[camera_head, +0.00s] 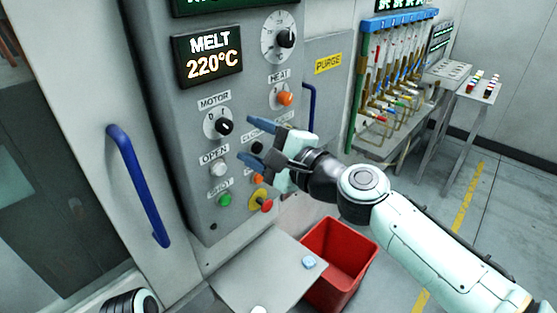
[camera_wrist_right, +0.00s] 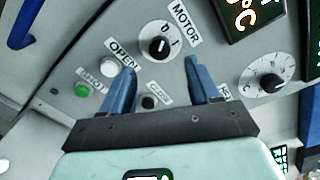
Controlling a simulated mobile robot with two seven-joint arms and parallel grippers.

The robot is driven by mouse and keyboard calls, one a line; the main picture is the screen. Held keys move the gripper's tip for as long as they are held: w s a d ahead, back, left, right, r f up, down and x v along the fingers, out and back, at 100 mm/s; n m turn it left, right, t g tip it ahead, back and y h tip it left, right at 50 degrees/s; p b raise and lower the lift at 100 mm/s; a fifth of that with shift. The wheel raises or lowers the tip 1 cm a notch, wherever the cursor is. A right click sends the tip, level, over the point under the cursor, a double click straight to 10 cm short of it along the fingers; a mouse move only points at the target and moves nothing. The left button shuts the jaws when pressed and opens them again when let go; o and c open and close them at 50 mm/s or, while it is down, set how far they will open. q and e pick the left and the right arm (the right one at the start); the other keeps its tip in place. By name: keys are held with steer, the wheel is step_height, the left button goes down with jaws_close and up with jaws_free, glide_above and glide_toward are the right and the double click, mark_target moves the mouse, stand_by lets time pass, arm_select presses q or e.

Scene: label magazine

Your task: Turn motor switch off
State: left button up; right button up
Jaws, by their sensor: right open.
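The motor switch (camera_head: 222,127) is a black rotary knob on a round white dial under a MOTOR label, on the grey control panel. In the right wrist view the motor switch (camera_wrist_right: 158,47) shows just beyond the fingertips, with the dial marks beside it; I cannot tell for sure which mark it points at. My right gripper (camera_head: 247,139) is open and empty, its two blue fingers apart, to the right of and slightly below the knob. In the wrist view the gripper (camera_wrist_right: 160,66) faces the panel, apart from the knob. My left gripper is not in view.
Near the knob are a white OPEN button (camera_head: 218,169), a green button (camera_head: 225,200), a red knob (camera_head: 266,205) on yellow and an orange HEAT knob (camera_head: 285,98). A blue handle (camera_head: 138,185) stands left. A red bin (camera_head: 341,252) is on the floor below.

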steer(key=b+v, duration=0.1)
steer(key=v, duration=0.5)
steer(key=shift+d+b, duration=0.15)
steer(key=shift+b, duration=0.15)
steer(key=shift+s, duration=0.1)
